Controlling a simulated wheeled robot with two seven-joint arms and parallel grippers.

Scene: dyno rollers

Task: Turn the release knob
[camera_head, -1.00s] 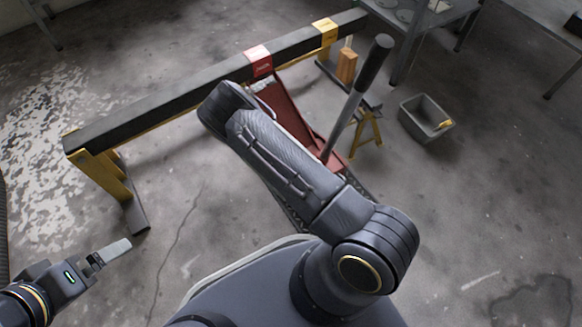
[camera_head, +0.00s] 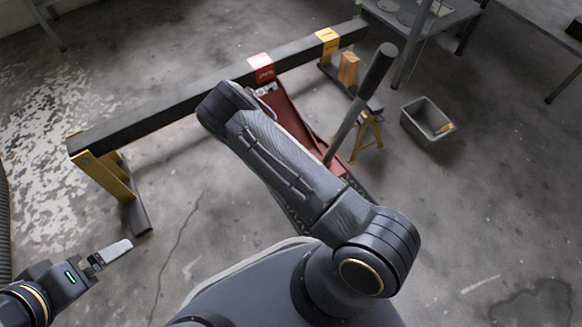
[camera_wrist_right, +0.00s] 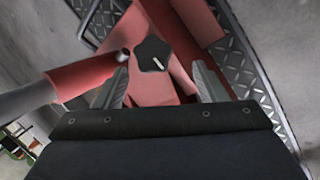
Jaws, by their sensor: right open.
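The release knob (camera_wrist_right: 153,55) is a dark, lobed knob with a white pointer mark on a red jack body (camera_wrist_right: 95,70), seen in the right wrist view. My right gripper (camera_wrist_right: 160,80) is open, its two grey fingers apart, one on each side below the knob in the picture. I cannot tell whether either finger touches it. In the head view my right forearm hides the knob and the right gripper. The red jack (camera_head: 298,120) and its long dark handle (camera_head: 360,105) show beyond the forearm. My left gripper (camera_head: 118,250) is at lower left, away from the jack; its jaw gap is unclear.
A long dark beam (camera_head: 150,118) on yellow legs runs across behind the jack. A grey bin (camera_head: 425,122) stands on the floor at right, near a metal table (camera_head: 425,20). The jack handle rises beside my forearm. Floor at left front is clear.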

